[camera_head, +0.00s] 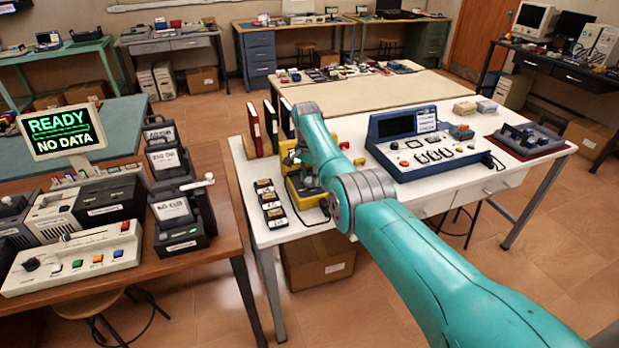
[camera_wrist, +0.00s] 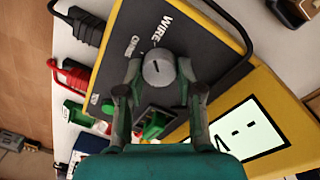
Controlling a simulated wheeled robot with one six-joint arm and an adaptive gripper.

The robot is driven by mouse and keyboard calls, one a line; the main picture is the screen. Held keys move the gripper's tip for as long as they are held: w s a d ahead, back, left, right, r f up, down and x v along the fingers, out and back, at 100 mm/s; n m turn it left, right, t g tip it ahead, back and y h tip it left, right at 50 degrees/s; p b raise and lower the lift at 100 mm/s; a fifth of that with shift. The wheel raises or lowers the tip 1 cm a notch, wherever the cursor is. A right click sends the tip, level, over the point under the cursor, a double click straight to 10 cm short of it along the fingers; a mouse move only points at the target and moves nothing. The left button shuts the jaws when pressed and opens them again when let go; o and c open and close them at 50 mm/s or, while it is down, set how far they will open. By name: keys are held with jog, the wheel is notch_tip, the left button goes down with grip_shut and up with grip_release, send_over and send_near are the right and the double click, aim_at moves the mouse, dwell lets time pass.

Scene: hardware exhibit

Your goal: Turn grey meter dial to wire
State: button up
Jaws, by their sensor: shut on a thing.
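The grey meter dial (camera_wrist: 157,68) is a round knob with a short dark line on its face, set in the dark panel (camera_wrist: 200,42) of a yellow meter (camera_wrist: 290,100). The line points roughly up in the wrist view; I cannot tell exactly which label it meets. The WIRE label (camera_wrist: 165,27) is printed just above the dial, with a smaller label (camera_wrist: 131,45) to its left. My gripper (camera_wrist: 158,77) is shut on the dial, one finger on each side. In the head view the yellow meter (camera_head: 305,193) stands on the white table, partly hidden by my arm.
A lit screen (camera_wrist: 248,132) is on the meter. Green and red plugs with cables (camera_wrist: 65,72) lie left of it. Small labelled boxes (camera_head: 270,205), upright binders (camera_head: 254,132) and a blue console (camera_head: 425,142) stand close by on the white table (camera_head: 470,180).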

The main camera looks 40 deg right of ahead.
aim_at(308, 178)
jog(key=o, duration=1.2)
jog(key=shift+c, duration=0.2)
notch_tip(308, 178, up, 12)
jog(key=shift+w, duration=0.4)
jog(key=shift+a, duration=0.1)
